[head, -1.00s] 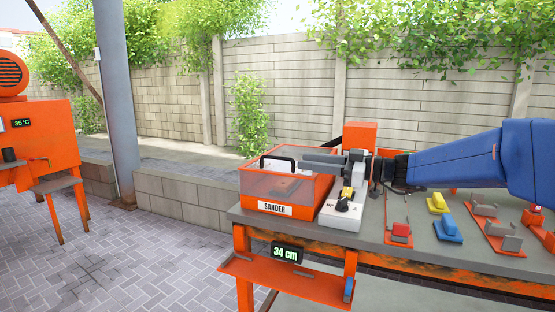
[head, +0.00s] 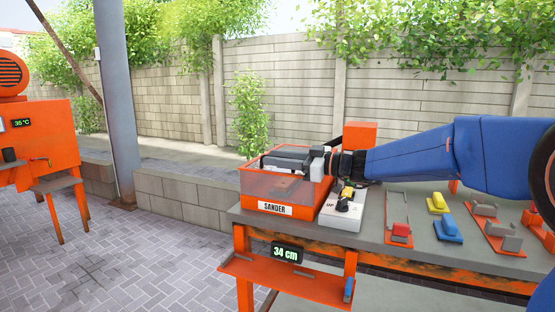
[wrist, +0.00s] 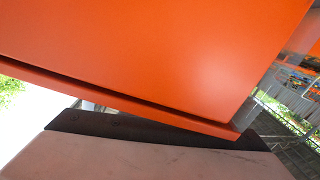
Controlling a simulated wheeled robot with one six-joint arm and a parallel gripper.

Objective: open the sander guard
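The sander (head: 272,209) is an orange box with a label at the left end of the bench. Its guard (head: 280,186) is a see-through cover, down over the box. The guard's black handle (head: 264,163) shows partly at the top, behind or beside my fingers. My gripper (head: 284,156) is over the top of the sander with its grey fingers pointing left, close to the handle. The two fingers look apart, with nothing visible between them. Whether they touch the handle cannot be told. An orange surface (wrist: 170,60) fills most of the wrist view.
A switch box (head: 341,211) with a yellow and black knob stands right of the sander. Red, yellow (head: 437,203) and blue (head: 448,229) pieces lie farther right on the bench (head: 375,232). An orange block (head: 360,136) stands behind my wrist.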

